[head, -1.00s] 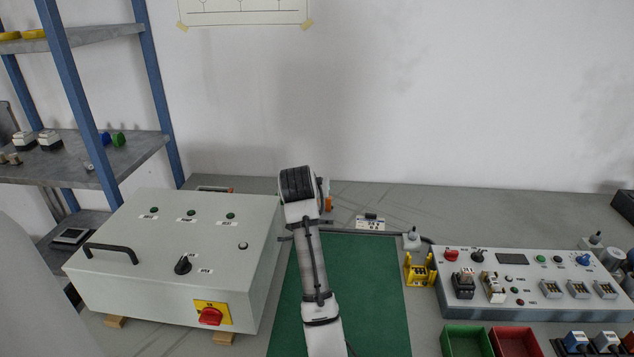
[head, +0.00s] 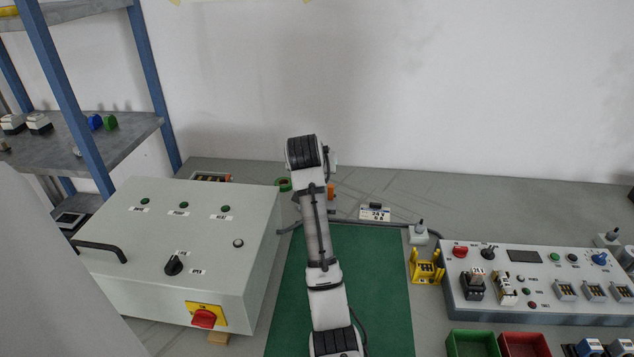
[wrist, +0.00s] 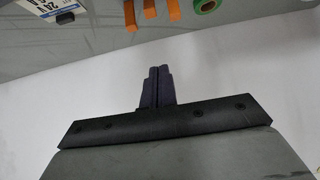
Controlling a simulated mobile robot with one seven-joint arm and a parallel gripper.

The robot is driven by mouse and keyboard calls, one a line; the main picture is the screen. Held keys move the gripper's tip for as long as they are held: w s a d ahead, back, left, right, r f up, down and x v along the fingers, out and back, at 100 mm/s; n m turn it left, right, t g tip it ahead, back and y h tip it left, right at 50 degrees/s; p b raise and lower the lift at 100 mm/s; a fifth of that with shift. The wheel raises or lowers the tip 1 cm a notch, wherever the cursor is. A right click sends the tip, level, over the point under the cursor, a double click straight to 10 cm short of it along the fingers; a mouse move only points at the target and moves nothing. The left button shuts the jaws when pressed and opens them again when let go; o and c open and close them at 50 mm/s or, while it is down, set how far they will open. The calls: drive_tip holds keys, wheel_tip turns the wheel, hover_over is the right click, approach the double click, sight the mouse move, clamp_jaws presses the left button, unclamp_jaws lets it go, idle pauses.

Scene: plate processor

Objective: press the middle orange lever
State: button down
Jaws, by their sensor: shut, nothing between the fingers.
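Three orange levers stand side by side at the top of the wrist view, cut off by its edge; the middle orange lever (wrist: 150,8) is between the other two. In the head view only a bit of orange (head: 330,190) shows just right of my arm, and I cannot tell which lever it is. My gripper (wrist: 158,68) is shut and empty in the wrist view. Its fingers point toward the levers, with a gap in the picture between them. In the head view my gripper is hidden behind my arm.
A green ring (wrist: 205,5) lies beside the levers. A white-labelled power unit (head: 374,213) and cable are right of my arm. A grey control box (head: 190,225) stands left, a yellow holder (head: 426,268) and a button panel (head: 530,285) right. The green mat (head: 375,290) is clear.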

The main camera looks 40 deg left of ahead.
drive_tip(key=shift+w+a+f+p, duration=0.45)
drive_tip(key=shift+w+f+p, duration=0.35)
drive_tip(key=shift+f, duration=0.5)
drive_tip(key=shift+w+a+f+p, duration=0.45)
drive_tip(key=shift+w+f+p, duration=0.35)
drive_tip(key=shift+f, duration=0.45)
drive_tip(key=shift+w+a+f+p, duration=0.45)
drive_tip(key=shift+w+f+p, duration=0.2)
drive_tip(key=shift+f+p, duration=0.5)
drive_tip(key=shift+s+d+f, duration=0.25)
drive_tip(key=shift+s+f, duration=0.15)
drive_tip(key=shift+f, duration=0.15)
drive_tip(key=shift+a+f+b, duration=0.1)
drive_tip(key=shift+f+b, duration=0.1)
drive_tip(key=shift+b, duration=0.25)
drive_tip(key=shift+s, duration=0.1)
drive_tip(key=shift+s+d+r+b, duration=0.1)
drive_tip(key=shift+d+r+b, duration=0.05)
drive_tip(key=shift+d+b, duration=0.15)
drive_tip(key=shift+a, duration=0.1)
drive_tip(key=shift+t, duration=0.3)
